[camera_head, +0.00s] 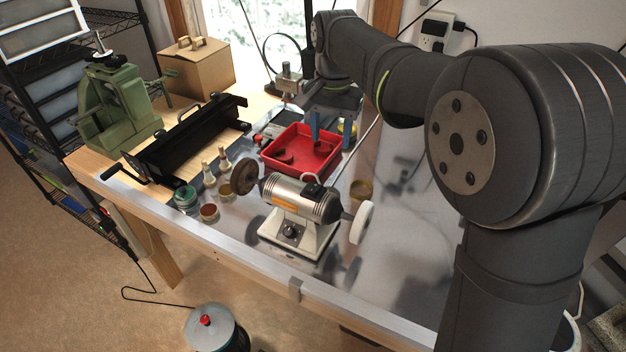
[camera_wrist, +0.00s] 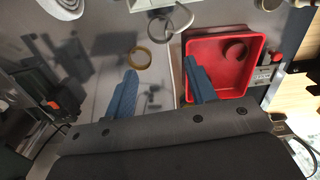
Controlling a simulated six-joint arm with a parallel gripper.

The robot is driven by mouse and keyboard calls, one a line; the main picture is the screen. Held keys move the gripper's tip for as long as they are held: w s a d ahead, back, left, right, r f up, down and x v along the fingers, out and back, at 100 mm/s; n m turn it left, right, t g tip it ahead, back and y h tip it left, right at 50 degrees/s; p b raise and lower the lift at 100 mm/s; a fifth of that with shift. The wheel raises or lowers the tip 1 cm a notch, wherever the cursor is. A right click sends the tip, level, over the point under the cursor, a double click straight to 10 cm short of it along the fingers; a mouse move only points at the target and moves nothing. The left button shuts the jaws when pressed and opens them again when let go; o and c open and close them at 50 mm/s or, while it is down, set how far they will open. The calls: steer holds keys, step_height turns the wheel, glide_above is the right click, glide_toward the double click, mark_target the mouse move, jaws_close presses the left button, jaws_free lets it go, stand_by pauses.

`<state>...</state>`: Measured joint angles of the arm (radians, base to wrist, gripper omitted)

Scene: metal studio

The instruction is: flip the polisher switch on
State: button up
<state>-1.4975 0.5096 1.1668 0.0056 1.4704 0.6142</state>
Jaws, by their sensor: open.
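The polisher (camera_head: 302,203) is a bench machine with a silver motor body, a brown wheel on its left and a white wheel (camera_head: 361,222) on its right. Its switch (camera_head: 290,230) is a dark round control on the front of the cream base; its setting is too small to read. My gripper (camera_head: 331,130) is open and empty, with blue fingers pointing down behind the polisher, by the red tray. In the wrist view my gripper (camera_wrist: 160,84) has its fingers spread apart. A white wheel (camera_wrist: 62,6) shows at the top left there, and the switch is not visible.
A red tray (camera_head: 272,150) lies behind the polisher. Small jars (camera_head: 187,198) and bottles stand left of it. A black metal bender (camera_head: 185,140) and green press (camera_head: 115,105) stand further left. The metal bench top (camera_head: 395,270) is largely clear at front right.

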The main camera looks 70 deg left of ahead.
steer(key=r+n, duration=0.1)
steer(key=s+d+r+n, duration=0.1)
steer(key=n, duration=0.1)
steer(key=d+r+n, duration=0.1)
steer(key=shift+s+r+n, duration=0.15)
steer(key=shift+s+n, duration=0.15)
steer(key=shift+s, duration=0.1)
jaws_close()
steer(key=s+d+r+n+g+h, duration=0.1)
steer(key=s+d+r+n, duration=0.3)
steer(key=n, duration=0.8)
steer(key=shift+d+r, duration=1)
steer(key=shift+r, duration=0.95)
